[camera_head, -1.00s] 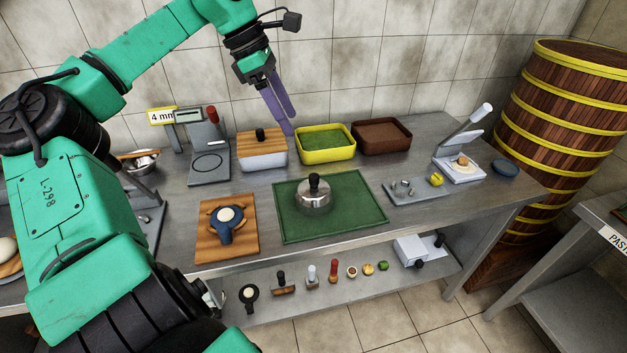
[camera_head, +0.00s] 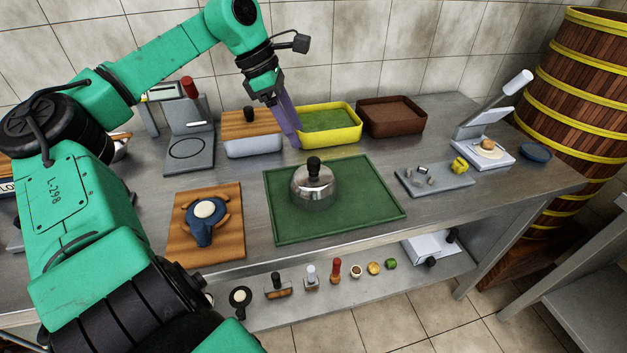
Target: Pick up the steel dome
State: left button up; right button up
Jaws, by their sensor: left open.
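The steel dome (camera_head: 314,188) is a shiny rounded cover with a black knob on top. It sits upright on the green mat (camera_head: 278,221) in the middle of the steel table. My left gripper (camera_head: 293,139) has purple fingers pointing down. It is open and empty, above and behind the dome, close in front of the yellow tray, and apart from the dome. The gap between its fingers is hard to see from this angle. My right gripper is out of view.
Behind stand a wood-lidded box (camera_head: 252,144), a yellow tray (camera_head: 345,132) and a brown tray (camera_head: 398,127). A wooden board (camera_head: 180,251) with a blue tool lies left of the mat. A grey plate (camera_head: 449,184) with small parts lies right. Several small items fill the lower shelf.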

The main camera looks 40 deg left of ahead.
aim_at(313, 159)
pick_arm(q)
jog(key=p+x, duration=0.1)
jog(key=x, duration=0.8)
jog(key=shift+d+p, duration=0.2)
jog(key=shift+p, duration=0.2)
jog(key=shift+w+d+f, duration=0.1)
jog(key=shift+w+f, duration=0.05)
jog(key=shift+f, duration=0.2)
jog(key=c, duration=0.9)
grip_shut()
